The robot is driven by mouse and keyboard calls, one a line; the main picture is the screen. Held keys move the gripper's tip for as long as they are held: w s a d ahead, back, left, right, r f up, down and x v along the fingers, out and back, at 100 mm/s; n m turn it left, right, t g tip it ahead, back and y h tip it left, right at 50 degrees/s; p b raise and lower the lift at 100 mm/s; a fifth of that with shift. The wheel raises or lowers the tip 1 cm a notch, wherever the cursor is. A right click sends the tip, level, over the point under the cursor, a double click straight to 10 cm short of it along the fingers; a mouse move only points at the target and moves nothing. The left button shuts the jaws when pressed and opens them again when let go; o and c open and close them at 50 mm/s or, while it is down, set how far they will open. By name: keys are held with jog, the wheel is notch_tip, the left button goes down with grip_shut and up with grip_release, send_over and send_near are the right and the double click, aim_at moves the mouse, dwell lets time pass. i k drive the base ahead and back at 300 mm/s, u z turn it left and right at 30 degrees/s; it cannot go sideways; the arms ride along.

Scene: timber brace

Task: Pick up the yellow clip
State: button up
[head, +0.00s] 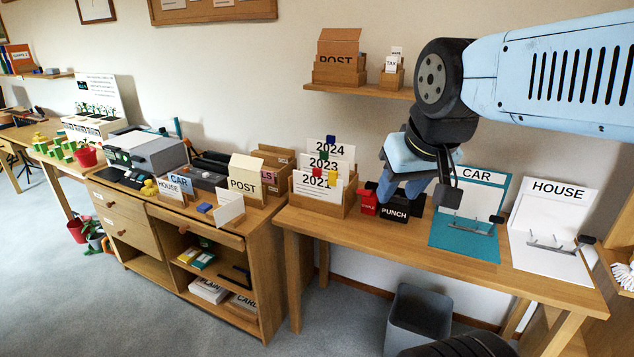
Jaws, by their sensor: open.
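A small yellow clip (331,180) shows on the front card, marked 2021, in the wooden card holder (338,209) on the right-hand desk. A red clip (317,173) sits just left of it. A green clip (323,155) is on the 2023 card and a blue clip (331,140) on the 2024 card. My gripper (398,190) is open, pointing down, to the right of the card holder and in front of the wall. In the picture its fingers overlap the black PUNCH box. I see nothing between them.
A red stapler box (368,202) and the black PUNCH box (395,210) stand right of the holder. CAR (480,243) and HOUSE (548,250) boards stand further right. A shelf (360,91) hangs above the holder. The desk front is clear.

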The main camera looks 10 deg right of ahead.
aim_at(333, 176)
jog(key=z, duration=0.15)
jog(key=i, duration=0.9)
jog(key=u, duration=0.05)
